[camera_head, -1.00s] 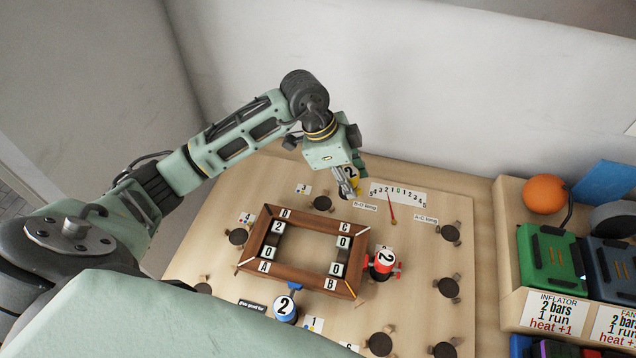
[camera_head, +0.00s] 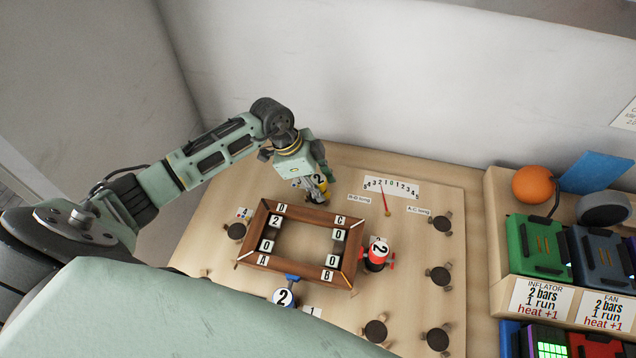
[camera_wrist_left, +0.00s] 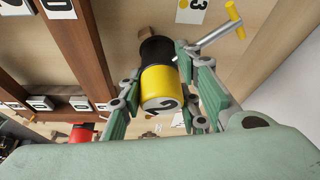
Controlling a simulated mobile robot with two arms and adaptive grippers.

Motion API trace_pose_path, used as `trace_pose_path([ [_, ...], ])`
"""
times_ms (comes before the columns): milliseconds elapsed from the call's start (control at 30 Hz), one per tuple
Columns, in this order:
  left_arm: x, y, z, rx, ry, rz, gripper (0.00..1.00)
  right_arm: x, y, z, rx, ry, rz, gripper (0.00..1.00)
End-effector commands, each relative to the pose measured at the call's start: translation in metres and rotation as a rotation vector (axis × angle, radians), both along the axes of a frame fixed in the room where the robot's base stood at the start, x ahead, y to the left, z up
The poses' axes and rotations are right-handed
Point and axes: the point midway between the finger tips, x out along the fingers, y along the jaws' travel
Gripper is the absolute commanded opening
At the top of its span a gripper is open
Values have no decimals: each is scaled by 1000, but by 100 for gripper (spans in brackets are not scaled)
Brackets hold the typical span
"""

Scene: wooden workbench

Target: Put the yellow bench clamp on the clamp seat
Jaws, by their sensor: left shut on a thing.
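The yellow bench clamp (camera_head: 323,184), marked 2, is in my left gripper (camera_head: 318,190) behind the far side of the wooden frame. In the left wrist view the yellow clamp (camera_wrist_left: 160,86) has a black part at its far end and a grey bar with a yellow handle (camera_wrist_left: 235,16). The gripper's two green fingers (camera_wrist_left: 158,95) close around it from both sides. The dark round seat near the label 3 (camera_wrist_left: 191,8) is mostly hidden by clamp and gripper. I cannot tell whether the clamp touches it. My right gripper is not in view.
The wooden frame (camera_head: 252,237) lies on the board, with a red clamp (camera_head: 376,256) at its right side and a blue clamp (camera_head: 284,296) at its near side. Dark round pads (camera_head: 440,275) stand around the board. A gauge (camera_head: 393,186) is right of my gripper.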

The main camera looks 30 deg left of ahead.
Motion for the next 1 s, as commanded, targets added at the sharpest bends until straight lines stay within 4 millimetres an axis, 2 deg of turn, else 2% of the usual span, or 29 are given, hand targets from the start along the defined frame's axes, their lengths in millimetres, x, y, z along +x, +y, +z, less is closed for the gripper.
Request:
trace_pose_path([
  [100, 1, 0, -2, -1, -1, 0, 0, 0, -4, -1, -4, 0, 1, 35],
  [133, 0, 0, -3, 0, 0, 1, 32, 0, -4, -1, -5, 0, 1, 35],
  [333, 0, 0, -3, 0, 0, 0, 49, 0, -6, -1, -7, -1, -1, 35],
  [633, 0, 0, -2, 0, 0, 0, 50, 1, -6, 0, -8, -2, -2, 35],
  [767, 0, 3, 6, 2, -2, 0, 50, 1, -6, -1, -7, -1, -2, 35],
  [1000, -7, 20, 48, 3, -7, 1, 50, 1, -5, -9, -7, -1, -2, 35],
])
